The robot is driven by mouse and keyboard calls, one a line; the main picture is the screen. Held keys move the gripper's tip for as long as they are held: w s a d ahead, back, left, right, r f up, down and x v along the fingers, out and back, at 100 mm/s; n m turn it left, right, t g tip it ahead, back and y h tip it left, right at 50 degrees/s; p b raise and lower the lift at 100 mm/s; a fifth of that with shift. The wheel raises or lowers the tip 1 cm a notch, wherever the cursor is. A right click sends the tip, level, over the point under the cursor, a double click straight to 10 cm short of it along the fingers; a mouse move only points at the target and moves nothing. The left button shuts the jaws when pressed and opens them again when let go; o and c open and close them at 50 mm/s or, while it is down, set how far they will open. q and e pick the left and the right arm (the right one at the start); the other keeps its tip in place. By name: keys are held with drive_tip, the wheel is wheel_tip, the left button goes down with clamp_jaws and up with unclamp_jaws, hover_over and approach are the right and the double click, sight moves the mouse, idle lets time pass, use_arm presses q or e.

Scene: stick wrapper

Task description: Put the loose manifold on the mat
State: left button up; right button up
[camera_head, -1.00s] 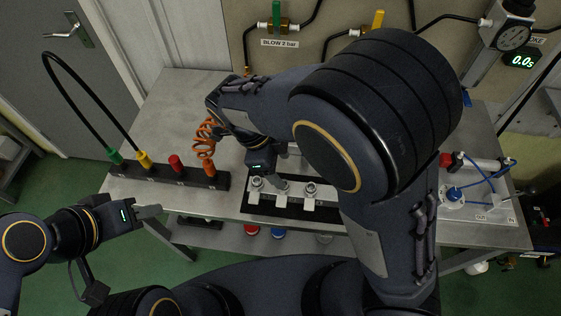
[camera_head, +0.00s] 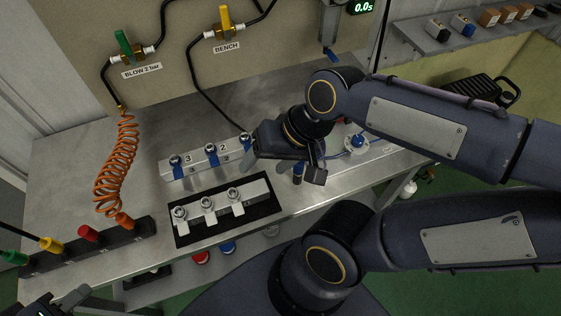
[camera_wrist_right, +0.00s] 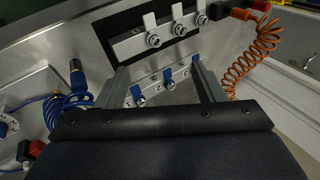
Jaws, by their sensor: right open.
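A metal manifold with several white levers (camera_head: 222,202) lies on the black mat (camera_head: 262,208) near the table's front edge. It also shows at the top of the right wrist view (camera_wrist_right: 130,47). A second manifold, with blue levers and number labels (camera_head: 195,160), lies behind the mat. My right gripper (camera_head: 275,168) is open and empty, by that manifold's right end, which it partly hides. In the right wrist view the blue-lever manifold (camera_wrist_right: 153,88) shows between the fingers, with no visible grip. My left gripper (camera_head: 72,298) is at the bottom left corner, partly cut off, away from both manifolds.
A dark block with coloured plugs (camera_head: 95,246) and an orange coiled hose (camera_head: 115,175) stand left of the mat. A fitting with blue tubing (camera_head: 357,142) is at the right. Bare table (camera_head: 75,170) shows at the left.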

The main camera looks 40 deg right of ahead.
drive_tip(key=shift+s+d+n+t+h, duration=0.25)
drive_tip(key=shift+s+d+n+t, duration=0.25)
drive_tip(key=shift+n, duration=0.3)
drive_tip(key=shift+s+d+n+t+h, duration=0.25)
drive_tip(key=shift+s+n+t, duration=0.3)
drive_tip(key=shift+n, duration=0.25)
